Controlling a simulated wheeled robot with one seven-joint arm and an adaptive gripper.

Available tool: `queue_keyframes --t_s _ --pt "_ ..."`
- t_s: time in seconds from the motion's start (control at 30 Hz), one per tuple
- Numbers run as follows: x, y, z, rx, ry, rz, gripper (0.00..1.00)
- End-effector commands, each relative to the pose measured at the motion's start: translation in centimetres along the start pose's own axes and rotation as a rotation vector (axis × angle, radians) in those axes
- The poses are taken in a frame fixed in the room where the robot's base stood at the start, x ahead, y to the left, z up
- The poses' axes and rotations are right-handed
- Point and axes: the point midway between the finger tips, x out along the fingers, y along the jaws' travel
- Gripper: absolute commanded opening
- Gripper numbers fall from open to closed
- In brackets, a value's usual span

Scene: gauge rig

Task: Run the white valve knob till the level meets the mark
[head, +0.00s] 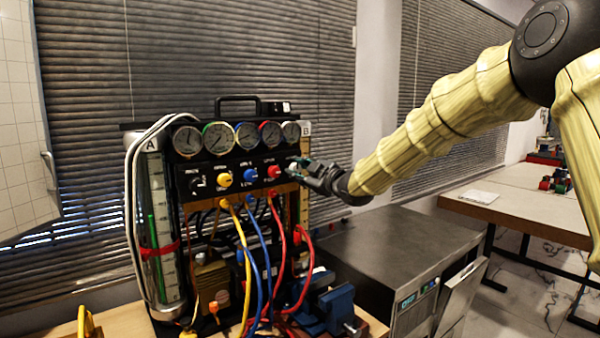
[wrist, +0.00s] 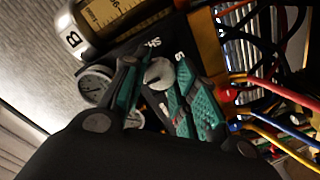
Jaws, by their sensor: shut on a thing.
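My gripper (head: 303,168) reaches in from the right to the right end of the black valve panel (head: 236,180). In the wrist view my gripper (wrist: 160,78) has its teal fingers on either side of the white valve knob (wrist: 158,73), shut on it. In the head view the fingers mostly hide this knob. Sight tube A (head: 158,225) stands at the left with a green strip and a red band around it. Tube B (head: 305,210) stands at the right, partly behind my gripper; its yellowish scale (wrist: 103,14) shows in the wrist view. I cannot make out the level or the mark.
Several round gauges (head: 220,137) line the panel top. Yellow (head: 224,180), blue (head: 250,175) and red (head: 274,171) knobs sit left of my gripper. Coloured hoses hang below. A blue vise (head: 330,305) stands in front, a steel-topped cabinet (head: 395,245) at the right.

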Motion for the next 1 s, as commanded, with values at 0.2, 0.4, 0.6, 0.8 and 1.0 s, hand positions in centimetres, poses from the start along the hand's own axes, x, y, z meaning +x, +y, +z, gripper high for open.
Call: queue_keyframes --t_s 0.2,0.4,0.6,0.8,1.0 --pt "-0.1 -0.3 0.4 0.002 -0.005 -0.005 0.36" --pt "0.0 -0.2 0.2 0.001 -0.002 -0.003 0.51" --pt "0.0 -0.1 0.1 0.001 -0.001 -0.002 0.51" --pt "-1.5 0.0 0.0 0.001 -0.001 -0.001 0.51" --pt "-5.0 0.0 0.0 0.001 -0.001 -0.001 0.51"
